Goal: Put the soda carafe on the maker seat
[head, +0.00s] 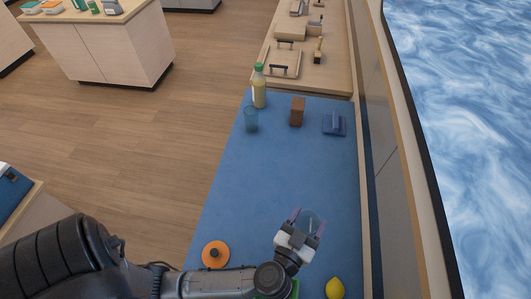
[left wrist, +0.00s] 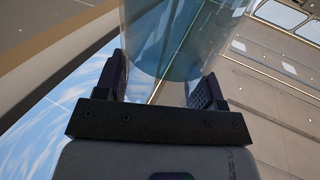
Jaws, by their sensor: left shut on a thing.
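My left gripper (head: 305,222) is shut on a clear, bluish round vessel (head: 311,219), which looks like the soda carafe, over the near part of the blue counter. In the left wrist view the see-through carafe (left wrist: 185,35) stands between the two dark fingers of the gripper (left wrist: 160,85), with blue in its lower part. Its far end is cut off by the picture edge. I cannot pick out the maker seat for sure. A small dark blue stand (head: 334,124) sits at the counter's far right. My right gripper is not in view.
The blue counter (head: 270,185) is clear in the middle. A green-capped bottle (head: 259,90), a blue glass (head: 251,119) and a brown block (head: 297,112) stand at its far end. An orange lid (head: 215,255) and a lemon (head: 335,288) lie near. A wall (head: 385,130) runs along the right.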

